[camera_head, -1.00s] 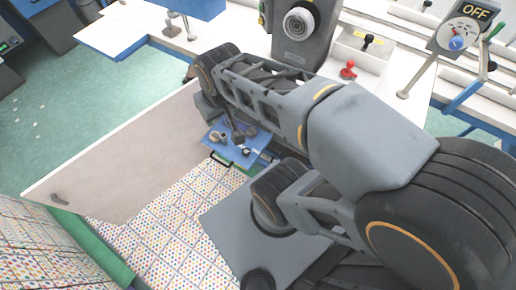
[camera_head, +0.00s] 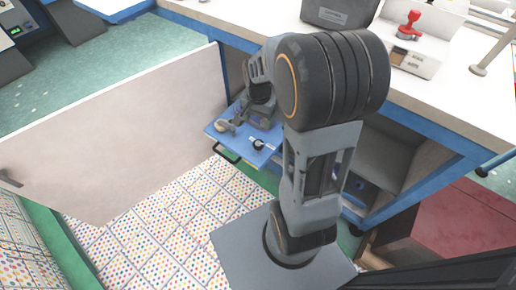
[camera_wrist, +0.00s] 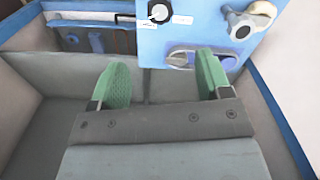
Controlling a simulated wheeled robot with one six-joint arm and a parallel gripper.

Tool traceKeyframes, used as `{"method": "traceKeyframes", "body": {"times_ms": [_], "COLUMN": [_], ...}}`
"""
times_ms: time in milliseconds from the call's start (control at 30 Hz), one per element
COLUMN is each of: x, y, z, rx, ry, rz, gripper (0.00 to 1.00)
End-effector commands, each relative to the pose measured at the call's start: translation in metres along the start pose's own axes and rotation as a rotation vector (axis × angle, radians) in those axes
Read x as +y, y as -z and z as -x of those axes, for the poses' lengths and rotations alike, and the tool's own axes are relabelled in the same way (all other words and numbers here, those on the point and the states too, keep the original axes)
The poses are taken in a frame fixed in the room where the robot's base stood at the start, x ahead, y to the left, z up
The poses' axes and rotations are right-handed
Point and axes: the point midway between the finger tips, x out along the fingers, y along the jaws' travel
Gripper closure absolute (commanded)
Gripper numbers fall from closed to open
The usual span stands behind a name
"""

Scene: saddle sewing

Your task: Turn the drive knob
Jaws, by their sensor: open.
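A blue panel (camera_head: 240,157) sits low under the table edge. It carries a black round knob (camera_head: 258,144) with white labels beside it and a grey lobed knob (camera_head: 224,126). I cannot read which one is the drive knob. In the wrist view the black knob (camera_wrist: 159,10) is at the top middle and the grey lobed knob (camera_wrist: 250,19) at the top right. My gripper (camera_wrist: 163,78) is open, its green fingertips apart with nothing between them. It is short of the panel and touches neither knob. In the head view my arm hides the fingertips.
A large pale door (camera_head: 120,130) stands open to the left of the panel. A grey slotted fitting (camera_wrist: 195,58) lies on the panel near my right fingertip. The white table (camera_head: 450,90) above holds a box with a red knob (camera_head: 410,24). Dotted floor (camera_head: 185,225) lies below.

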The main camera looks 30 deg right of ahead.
Motion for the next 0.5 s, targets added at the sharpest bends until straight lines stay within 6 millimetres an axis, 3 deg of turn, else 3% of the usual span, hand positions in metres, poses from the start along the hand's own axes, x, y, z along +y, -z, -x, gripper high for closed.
{"method": "traceKeyframes", "body": {"times_ms": [500], "x": [0.0], "y": [0.0], "z": [-0.095], "rx": [-0.004], "ry": [-0.003], "rz": [-0.006], "gripper": [0.29]}}
